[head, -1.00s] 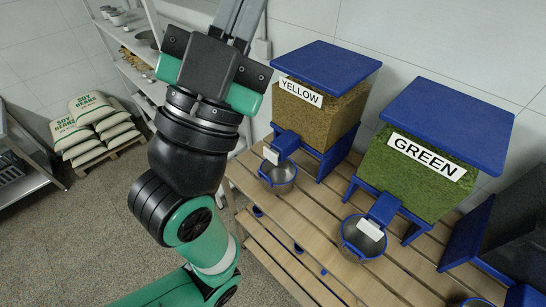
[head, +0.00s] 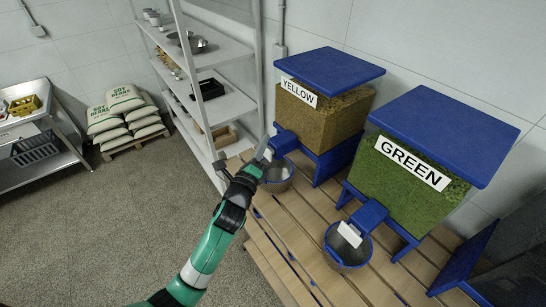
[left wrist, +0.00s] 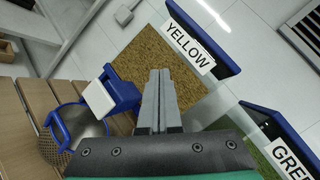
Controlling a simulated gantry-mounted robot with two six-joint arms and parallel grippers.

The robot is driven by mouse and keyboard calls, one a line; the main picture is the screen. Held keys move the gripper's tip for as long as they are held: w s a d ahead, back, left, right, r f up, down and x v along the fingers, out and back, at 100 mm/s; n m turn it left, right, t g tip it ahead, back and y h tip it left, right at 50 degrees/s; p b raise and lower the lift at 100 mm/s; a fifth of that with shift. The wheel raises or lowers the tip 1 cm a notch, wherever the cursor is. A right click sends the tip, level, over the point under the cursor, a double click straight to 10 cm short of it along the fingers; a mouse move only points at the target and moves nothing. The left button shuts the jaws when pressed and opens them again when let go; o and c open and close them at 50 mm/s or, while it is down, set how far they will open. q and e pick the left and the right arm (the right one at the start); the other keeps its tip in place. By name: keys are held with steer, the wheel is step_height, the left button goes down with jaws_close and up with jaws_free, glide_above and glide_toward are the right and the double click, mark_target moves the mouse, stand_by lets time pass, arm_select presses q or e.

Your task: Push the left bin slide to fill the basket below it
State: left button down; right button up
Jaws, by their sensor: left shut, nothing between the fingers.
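The left bin (head: 322,122), labelled YELLOW, holds tan grain under a blue lid. It also shows in the left wrist view (left wrist: 150,52). Its blue chute with the white slide plate (left wrist: 99,99) juts out over a metal basket with a blue rim (left wrist: 88,128). In the head view the basket (head: 279,180) stands on the slatted table, and my gripper hides most of the slide. My left gripper (head: 264,148) is shut and empty, beside the slide. In the left wrist view its fingertips (left wrist: 159,74) are right of the slide; contact cannot be told. My right gripper is not in view.
The GREEN bin (head: 410,178) with its own basket (head: 346,246) stands to the right on the wooden table (head: 290,232). A dark bin is partly visible at the right edge. A white shelf (head: 215,105) stands behind my gripper.

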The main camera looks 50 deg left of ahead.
arm_select(q)
steer(key=g, duration=0.2)
glide_toward(266, 152)
step_height(266, 152, up, 3)
steer(key=a, duration=0.3)
steer(key=s+a+f+n+g+y, duration=0.1)
steer(key=s+a+f+g, duration=0.1)
steer(key=s+a+f, duration=0.1)
steer(key=shift+s+f+b, duration=0.45)
steer(key=shift+s+f, duration=0.2)
steer(key=shift+s, duration=0.5)
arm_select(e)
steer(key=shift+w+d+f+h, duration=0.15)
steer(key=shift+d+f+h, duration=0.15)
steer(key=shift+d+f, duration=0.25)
arm_select(q)
steer(key=w+b, duration=0.6)
steer(key=w, duration=0.3)
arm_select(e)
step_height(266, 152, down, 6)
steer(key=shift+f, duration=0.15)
arm_select(q)
steer(key=shift+d, duration=0.1)
